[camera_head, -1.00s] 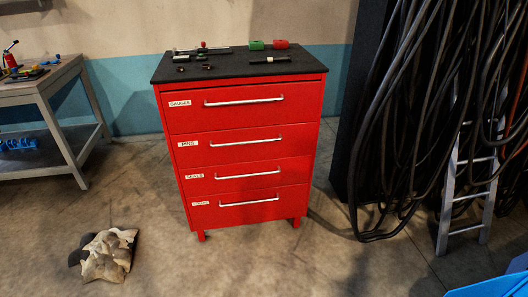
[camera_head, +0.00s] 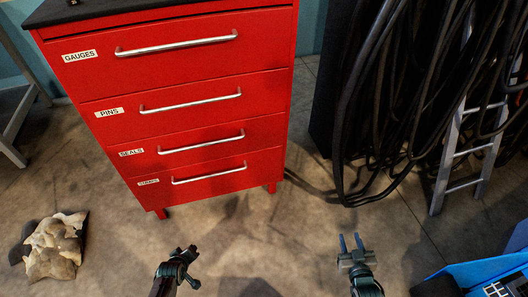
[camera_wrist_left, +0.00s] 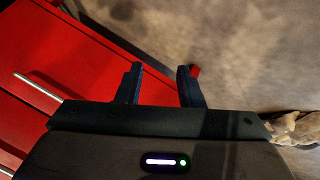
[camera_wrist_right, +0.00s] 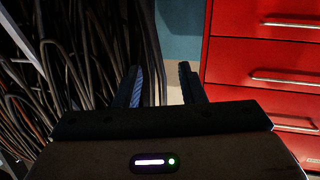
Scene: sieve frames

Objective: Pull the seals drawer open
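The red cabinet has a stack of drawers, and the seals drawer (camera_head: 215,149) is the third from the top, with a "SEALS" label (camera_head: 131,153) and a silver bar handle (camera_head: 202,144). It looks shut, flush with the other drawers. My right gripper (camera_head: 350,240) is open and empty, in front of the cabinet to the lower right. Its spread fingers show in the right wrist view (camera_wrist_right: 160,85). My left gripper (camera_head: 190,252) is in front of and below the cabinet; the left wrist view (camera_wrist_left: 160,82) shows its fingers apart with nothing between them. Neither touches the handle.
The gauges drawer (camera_head: 240,58) and pins drawer (camera_head: 200,118) are above, and another labelled drawer (camera_head: 225,184) is below; all look shut. Black cables (camera_head: 375,110) and a ladder (camera_head: 465,150) stand right. A crumpled cloth (camera_head: 55,248) lies left. A blue bin (camera_head: 485,270) is lower right.

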